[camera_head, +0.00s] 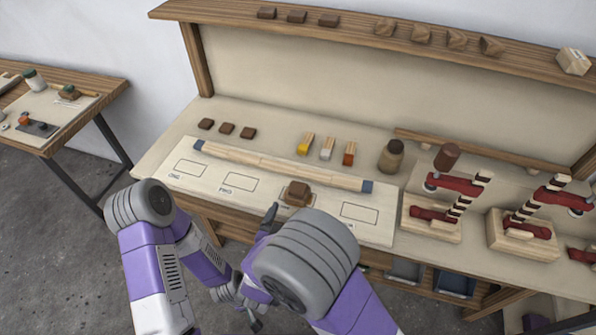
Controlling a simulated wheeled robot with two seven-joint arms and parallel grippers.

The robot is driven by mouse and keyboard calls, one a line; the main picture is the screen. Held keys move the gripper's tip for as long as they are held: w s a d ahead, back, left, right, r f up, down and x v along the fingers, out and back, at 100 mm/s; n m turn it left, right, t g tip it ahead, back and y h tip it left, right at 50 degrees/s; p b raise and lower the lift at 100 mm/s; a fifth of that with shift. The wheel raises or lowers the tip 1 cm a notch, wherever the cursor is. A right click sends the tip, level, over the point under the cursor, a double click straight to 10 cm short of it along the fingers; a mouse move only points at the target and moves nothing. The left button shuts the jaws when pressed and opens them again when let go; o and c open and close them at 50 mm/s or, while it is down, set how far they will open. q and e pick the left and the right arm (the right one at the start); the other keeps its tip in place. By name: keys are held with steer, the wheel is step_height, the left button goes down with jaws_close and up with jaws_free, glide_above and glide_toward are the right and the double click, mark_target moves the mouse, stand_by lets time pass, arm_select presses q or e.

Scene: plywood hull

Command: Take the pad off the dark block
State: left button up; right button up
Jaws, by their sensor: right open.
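A brown block (297,194) sits on the pale board (380,228) near its front edge, right of the middle marked outline. It looks stepped, with a smaller top part on a wider base; I cannot tell whether the top part is a separate pad. My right gripper (272,217) is open, in front of and slightly left of this block, apart from it. Its wrist hides most of it, and only one dark finger shows clearly. My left gripper (236,294) is low in front of the bench, partly hidden by my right arm; its jaws are unclear.
A long wooden bar (280,165) with blue ends lies behind the block. Several dark brown blocks (227,128), brushes (327,148) and a jar (390,156) stand further back. Red clamps (452,184) stand at right. A side table (60,115) is at left.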

mark_target(296, 194)
steer(key=x, duration=0.3)
steer(key=shift+w+a+b, duration=0.1)
steer(key=shift+w+b, duration=0.2)
steer(key=shift+b, duration=0.05)
steer(key=x, duration=0.3)
steer(key=shift+w+a+f+b, duration=0.1)
steer(key=shift+w+f+b, duration=0.15)
steer(key=shift+w+b, duration=0.15)
steer(key=shift+w, duration=0.4)
arm_select(q)
steer(key=shift+w+f, duration=0.25)
steer(key=shift+f, duration=0.5)
arm_select(e)
steer(key=c, duration=1)
